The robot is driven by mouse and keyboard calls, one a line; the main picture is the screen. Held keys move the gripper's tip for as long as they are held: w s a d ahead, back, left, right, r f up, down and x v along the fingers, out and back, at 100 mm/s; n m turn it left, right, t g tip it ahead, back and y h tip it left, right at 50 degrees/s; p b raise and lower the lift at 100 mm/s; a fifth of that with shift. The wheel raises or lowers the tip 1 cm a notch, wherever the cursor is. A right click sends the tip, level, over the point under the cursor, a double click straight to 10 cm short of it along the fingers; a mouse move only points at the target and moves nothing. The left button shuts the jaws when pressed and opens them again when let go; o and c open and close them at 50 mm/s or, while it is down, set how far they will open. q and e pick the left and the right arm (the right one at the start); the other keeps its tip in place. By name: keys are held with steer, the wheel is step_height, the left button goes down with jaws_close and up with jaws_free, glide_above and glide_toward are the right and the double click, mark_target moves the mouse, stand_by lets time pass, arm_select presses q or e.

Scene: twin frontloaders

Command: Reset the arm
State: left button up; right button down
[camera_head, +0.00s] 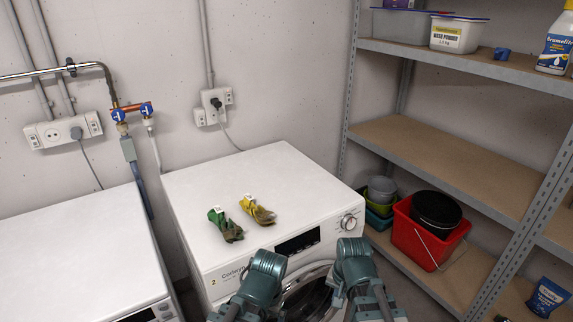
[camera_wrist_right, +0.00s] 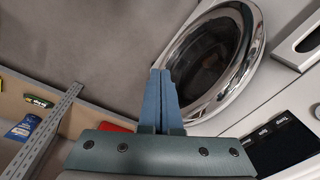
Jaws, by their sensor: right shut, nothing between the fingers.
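Both of my arms come up from the bottom of the head view, with their teal links in front of the right washing machine (camera_head: 255,175). The fingers of my right gripper (camera_wrist_right: 160,75) show in the right wrist view, closed together with nothing between them. They point up beside the chrome ring of the machine's round door (camera_wrist_right: 215,60); I cannot tell whether they touch it. In the head view my arms partly cover this door (camera_head: 308,292). I cannot make out the fingers of my left gripper in either view.
A green glove (camera_head: 226,224) and a yellow glove (camera_head: 258,211) lie on the right machine. A second white machine (camera_head: 75,250) stands at left. A metal shelf (camera_head: 440,155) at right holds a red bucket (camera_head: 425,245) and containers. The machine tops are otherwise clear.

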arm_select(q)
step_height(320, 180, up, 12)
steer(key=p, duration=1.1)
steer(key=shift+f+p, duration=0.15)
steer(key=shift+p, duration=0.2)
arm_select(e)
steer(key=s+a+r+n+h, duration=0.1)
steer(key=s+a+r+n, duration=0.2)
steer(key=r, duration=0.3)
steer(key=s+a+r+n+g, duration=0.1)
steer(key=s+a+r+n, duration=0.2)
steer(key=a+r+n, duration=0.1)
steer(key=shift+s+a+r+n+h, duration=0.2)
steer(key=shift+a+r+n+h, duration=0.2)
steer(key=shift+r+n, duration=0.6)
arm_select(q)
steer(key=shift+o, duration=0.2)
arm_select(e)
steer(key=shift+f, duration=0.2)
